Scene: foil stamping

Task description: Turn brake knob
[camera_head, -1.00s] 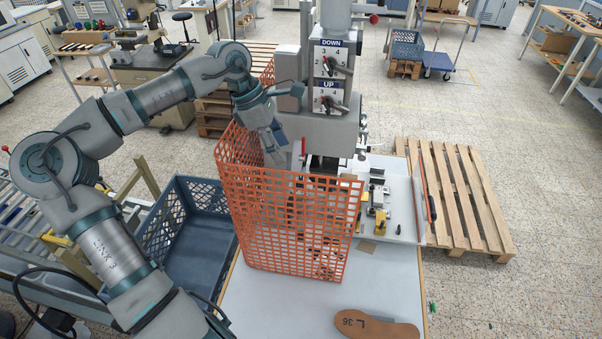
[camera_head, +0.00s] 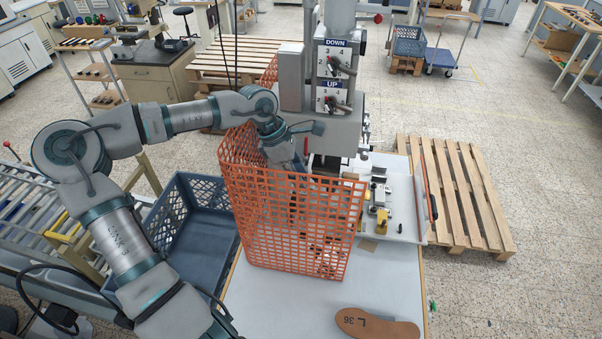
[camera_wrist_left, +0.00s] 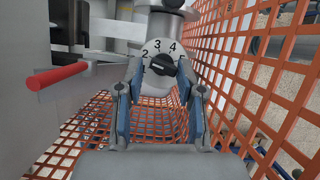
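The brake knob (camera_wrist_left: 163,65) is a black pointer knob on a grey round dial (camera_wrist_left: 152,48) numbered 1 to 5, seen in the left wrist view. My left gripper (camera_wrist_left: 160,72) is open, with one blue-grey finger on each side of the knob. I cannot tell whether the fingers touch it. In the head view my left gripper (camera_head: 298,172) is partly hidden behind the orange mesh guard (camera_head: 290,225), beside the stamping machine (camera_head: 335,130). The knob is hidden in the head view. My right gripper is not in view.
A red-handled lever (camera_wrist_left: 57,76) sticks out left of the dial in the wrist view. The orange mesh encloses the gripper closely at right and below. A blue crate (camera_head: 190,240) stands left of the table (camera_head: 285,300). A brown sole (camera_head: 375,326) lies at the front.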

